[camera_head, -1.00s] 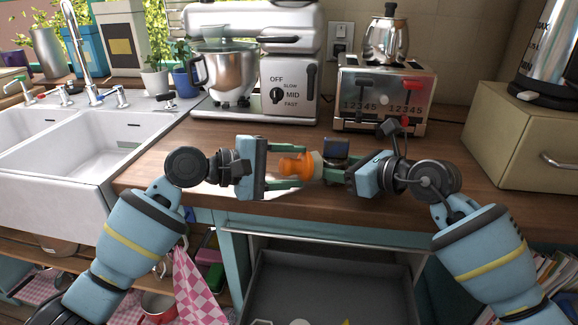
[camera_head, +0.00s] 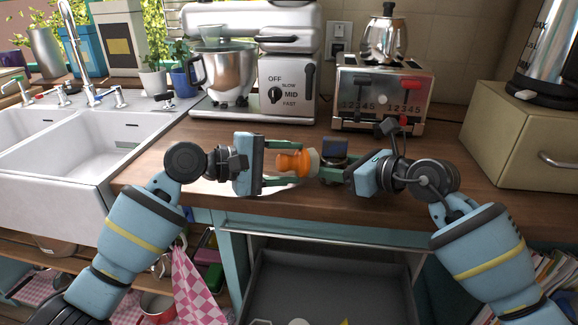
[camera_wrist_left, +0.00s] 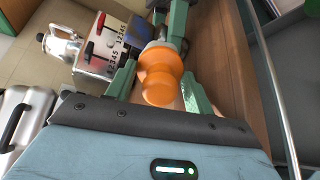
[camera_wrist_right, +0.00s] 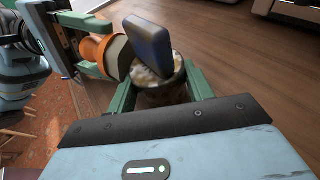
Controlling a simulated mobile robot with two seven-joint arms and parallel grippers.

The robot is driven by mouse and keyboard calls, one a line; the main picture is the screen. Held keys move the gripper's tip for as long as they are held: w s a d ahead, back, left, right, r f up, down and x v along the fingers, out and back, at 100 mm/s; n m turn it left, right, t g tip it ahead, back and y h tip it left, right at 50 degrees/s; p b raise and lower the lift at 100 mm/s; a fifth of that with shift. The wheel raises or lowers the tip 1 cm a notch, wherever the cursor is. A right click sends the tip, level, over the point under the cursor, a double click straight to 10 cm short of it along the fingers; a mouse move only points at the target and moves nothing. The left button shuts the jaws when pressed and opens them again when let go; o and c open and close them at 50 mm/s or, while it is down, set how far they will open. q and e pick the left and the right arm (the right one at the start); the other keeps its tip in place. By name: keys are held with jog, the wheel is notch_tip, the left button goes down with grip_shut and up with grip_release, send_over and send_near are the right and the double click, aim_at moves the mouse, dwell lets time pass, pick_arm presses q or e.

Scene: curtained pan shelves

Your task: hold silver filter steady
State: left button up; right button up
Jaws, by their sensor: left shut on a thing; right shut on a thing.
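My left gripper (camera_head: 292,166) is shut on an orange knobbed piece (camera_head: 291,163) with a pale round end, which also fills the middle of the left wrist view (camera_wrist_left: 160,75). My right gripper (camera_wrist_right: 160,85) is shut on a round silver, mottled cup with a dark rim, seemingly the silver filter (camera_wrist_right: 158,92). A dark blue block (camera_wrist_right: 148,43) rises over the cup and partly hides it; it also shows in the head view (camera_head: 334,147). The pale end faces the cup closely; I cannot tell whether they touch. Both are held over the counter's front edge.
The wooden counter (camera_head: 230,130) is mostly clear behind my grippers. A mixer (camera_head: 287,85) and a toaster (camera_head: 383,95) stand at the back. A sink (camera_head: 90,150) is at left, a beige box (camera_head: 525,135) at right. An open grey drawer (camera_head: 335,285) lies below.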

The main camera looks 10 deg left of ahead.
pick_arm(q)
jog(key=shift+s+d, duration=0.35)
jog(key=shift+s, duration=0.35)
jog(key=shift+s+d, duration=0.35)
jog(key=shift+s, duration=0.3)
jog(key=shift+w+a, duration=0.45)
jog(key=shift+w, duration=0.2)
jog(key=shift+w+a, duration=0.45)
jog(key=shift+w, duration=0.2)
jog(key=shift+s+d, duration=0.45)
jog(key=shift+s, duration=0.15)
jog(key=shift+s+d, duration=0.4)
jog(key=shift+s, duration=0.2)
jog(key=shift+w, duration=0.1)
jog(key=shift+w+a, duration=0.35)
jog(key=shift+w, duration=0.25)
jog(key=shift+w+a, duration=0.35)
jog(key=shift+w, duration=0.2)
